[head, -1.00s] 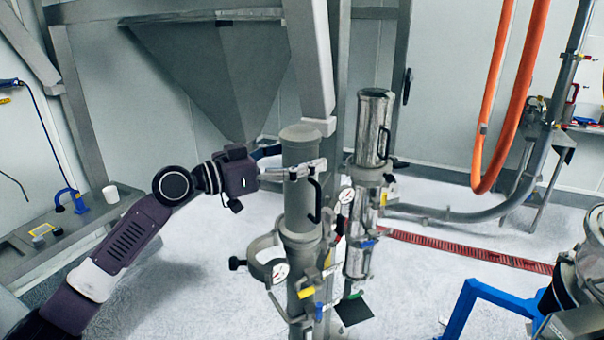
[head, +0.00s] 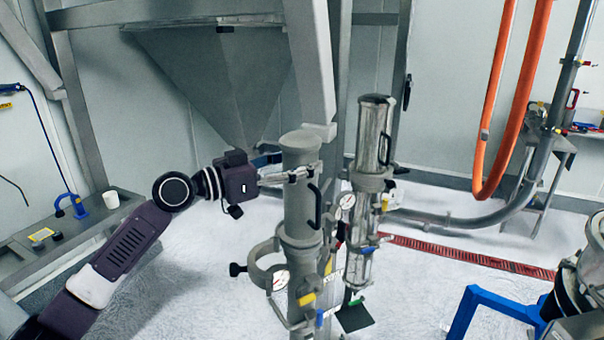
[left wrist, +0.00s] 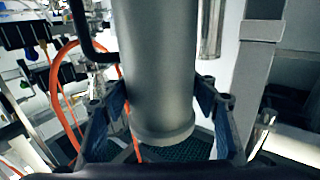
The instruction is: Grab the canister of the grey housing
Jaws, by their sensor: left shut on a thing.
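The grey canister (head: 301,205), a tall upright cylinder with a black handle, stands in the grey housing (head: 302,285) at the middle of the head view. My left gripper (head: 290,175) comes in from the left and is shut around the canister's upper part, just below its top cap and near the handle's upper end. In the left wrist view the canister (left wrist: 157,70) runs between the two dark fingers of my left gripper (left wrist: 165,105), with its rimmed end showing. The canister's far side is hidden. My right gripper is not in view.
A shiny metal canister (head: 375,130) stands close behind on the right. A grey beam (head: 312,60) rises above the held canister. A grey hopper (head: 220,85) hangs behind my left arm. An orange hose (head: 510,120) and a blue frame (head: 490,300) are on the right.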

